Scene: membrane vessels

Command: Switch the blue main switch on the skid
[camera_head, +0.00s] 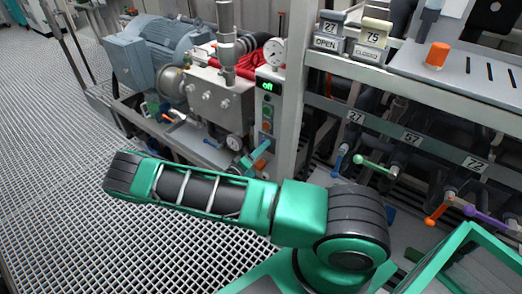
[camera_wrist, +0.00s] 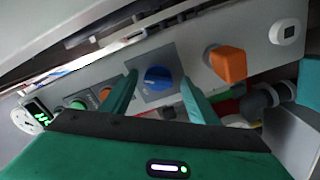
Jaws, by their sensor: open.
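The blue main switch (camera_wrist: 157,78) is a round blue knob on a square plate on the grey control panel, near the middle of the wrist view. My gripper (camera_wrist: 158,84) is open, with one green finger on each side of the knob. Whether the fingers touch it I cannot tell. In the head view my gripper (camera_head: 259,158) is at the lower part of the skid's narrow panel, and the knob is hidden there. A small green display (camera_head: 267,86) above reads "off".
Below the display are green and orange buttons (camera_head: 267,112). An orange handle (camera_wrist: 228,64) sits right of the switch in the wrist view. A blue-grey motor (camera_head: 160,55) is at the left, coloured valve levers (camera_head: 375,165) at the right. Grating floor (camera_head: 60,190) is clear at left.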

